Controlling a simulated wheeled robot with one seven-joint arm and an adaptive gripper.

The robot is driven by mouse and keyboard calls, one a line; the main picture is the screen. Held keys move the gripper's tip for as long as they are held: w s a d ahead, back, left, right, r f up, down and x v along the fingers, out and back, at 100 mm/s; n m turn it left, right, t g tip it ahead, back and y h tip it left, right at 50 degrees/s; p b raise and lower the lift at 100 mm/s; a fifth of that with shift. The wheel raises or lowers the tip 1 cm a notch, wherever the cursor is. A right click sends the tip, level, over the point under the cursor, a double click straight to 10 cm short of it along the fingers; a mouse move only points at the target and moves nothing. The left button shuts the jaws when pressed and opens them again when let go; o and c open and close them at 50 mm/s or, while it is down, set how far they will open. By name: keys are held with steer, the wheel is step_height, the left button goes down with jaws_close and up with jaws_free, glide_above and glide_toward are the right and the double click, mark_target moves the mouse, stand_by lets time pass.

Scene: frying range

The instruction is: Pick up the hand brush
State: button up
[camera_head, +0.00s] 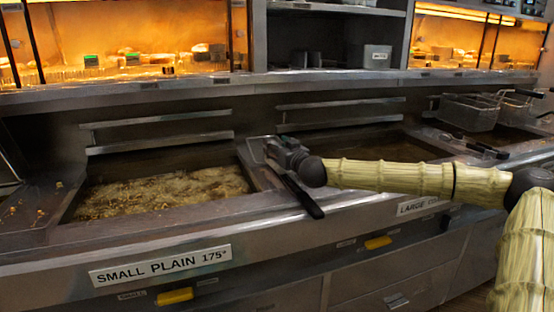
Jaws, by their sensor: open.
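A long dark handle (305,198), which looks like the hand brush, lies slanted on the steel divider between two fryer wells and reaches over the front ledge. Its far end is hidden by or merges with my gripper. My gripper (268,150) is at the end of my arm, which comes in from the right. It is open, just above and behind the handle near the right rim of the left well. I cannot tell whether its fingers touch the brush.
The left oil well (160,192) is bubbling; a darker well (375,148) lies to the right, under my arm. Wire baskets (468,112) with dark handles hang farther right. A steel shelf (200,90) runs behind. The front ledge carries a "SMALL PLAIN 175°" label (160,266).

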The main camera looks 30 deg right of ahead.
steer(key=c, duration=0.8)
